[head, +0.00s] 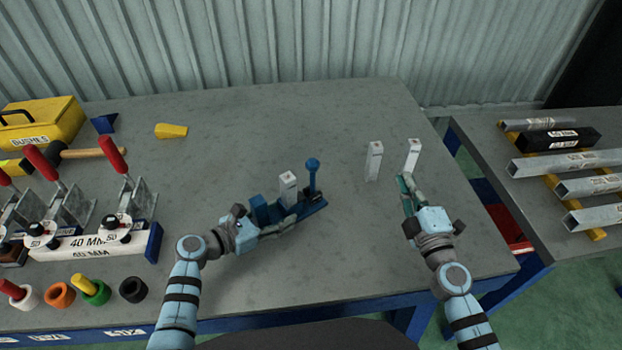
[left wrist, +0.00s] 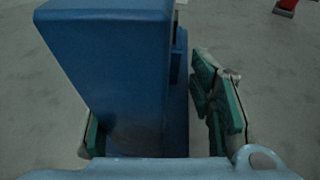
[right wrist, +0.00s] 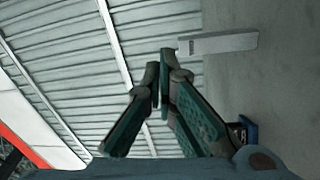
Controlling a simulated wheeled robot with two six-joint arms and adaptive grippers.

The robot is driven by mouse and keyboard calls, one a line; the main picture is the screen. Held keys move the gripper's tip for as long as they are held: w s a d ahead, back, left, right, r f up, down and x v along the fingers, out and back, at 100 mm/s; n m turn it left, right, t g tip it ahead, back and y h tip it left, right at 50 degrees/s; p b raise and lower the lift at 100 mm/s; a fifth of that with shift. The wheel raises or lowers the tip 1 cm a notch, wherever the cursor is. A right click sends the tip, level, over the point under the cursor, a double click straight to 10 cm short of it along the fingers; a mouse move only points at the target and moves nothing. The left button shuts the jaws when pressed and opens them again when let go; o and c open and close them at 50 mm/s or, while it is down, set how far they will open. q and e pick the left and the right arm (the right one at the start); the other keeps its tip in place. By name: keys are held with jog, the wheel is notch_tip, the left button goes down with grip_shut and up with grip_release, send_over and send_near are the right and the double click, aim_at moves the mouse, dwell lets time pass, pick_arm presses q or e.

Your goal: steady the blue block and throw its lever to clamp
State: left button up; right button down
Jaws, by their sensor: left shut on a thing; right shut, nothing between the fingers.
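The blue block (head: 260,210) stands on the bench on a long blue base, left of the middle. Its lever (head: 312,178), with a round blue knob, stands upright at the base's right end. A white labelled post (head: 288,188) stands at the block, its foot hidden. My left gripper (head: 281,228) is shut on the blue block, which fills the left wrist view (left wrist: 115,75) between the fingers (left wrist: 155,115). My right gripper (head: 405,182) is shut and empty, right of the lever and apart from it; its fingertips meet in the right wrist view (right wrist: 161,70).
Two white posts stand near the right gripper, one (head: 373,162) to its left and one (head: 413,155) just behind its fingertips. Red-handled toggle clamps (head: 125,180) and coloured bushings (head: 60,295) crowd the left. A side table (head: 540,150) holds metal tubes. The front middle is clear.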

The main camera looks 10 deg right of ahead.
aim_at(312, 178)
jog(key=s+a+n+g+y, duration=0.2)
jog(key=s+a+n+y, duration=0.1)
jog(key=a, duration=0.5)
jog(key=s+a+n+g+y, duration=0.3)
jog(key=a+n+y, duration=0.3)
jog(key=a+y, duration=0.2)
jog(key=shift+s+a, duration=0.4)
jog(key=shift+a, duration=0.05)
jog(key=w+a, duration=0.4)
jog(key=w, duration=0.7)
jog(key=shift+w+d+m+y, duration=0.15)
jog(key=shift+d+m+y, duration=0.1)
jog(key=shift+m+y, duration=0.05)
